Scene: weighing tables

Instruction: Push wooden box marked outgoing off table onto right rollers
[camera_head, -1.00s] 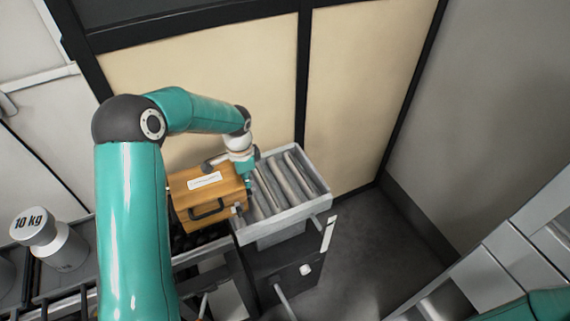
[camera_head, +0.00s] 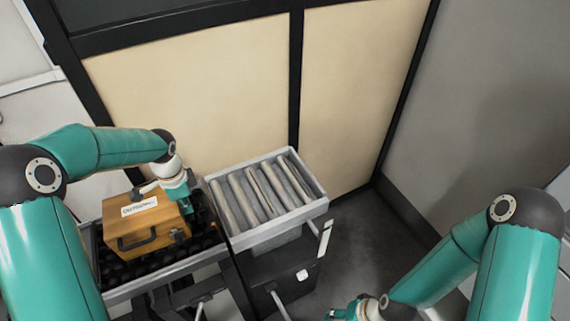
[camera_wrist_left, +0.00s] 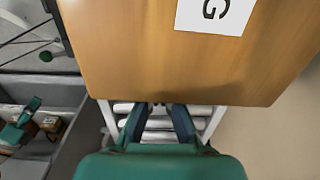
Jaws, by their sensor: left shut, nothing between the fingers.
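The wooden box (camera_head: 122,228) has a dark handle and a white label. It sits upright on the black bed of the table (camera_head: 112,268), left of the rollers and apart from them. In the left wrist view its wooden top (camera_wrist_left: 130,45) fills the upper part, with a "G" on the label. My left gripper (camera_head: 190,207) is shut and empty at the box's right side; its fingertips (camera_wrist_left: 160,107) lie at the box's edge. The right rollers (camera_head: 250,194) are empty in a grey frame. My right gripper (camera_head: 350,312) is at the bottom; its jaws are unclear.
A tan panelled wall (camera_head: 190,90) with black posts stands behind the table and rollers. A dark cabinet (camera_head: 275,270) is below the rollers. Open floor (camera_head: 355,235) lies to their right.

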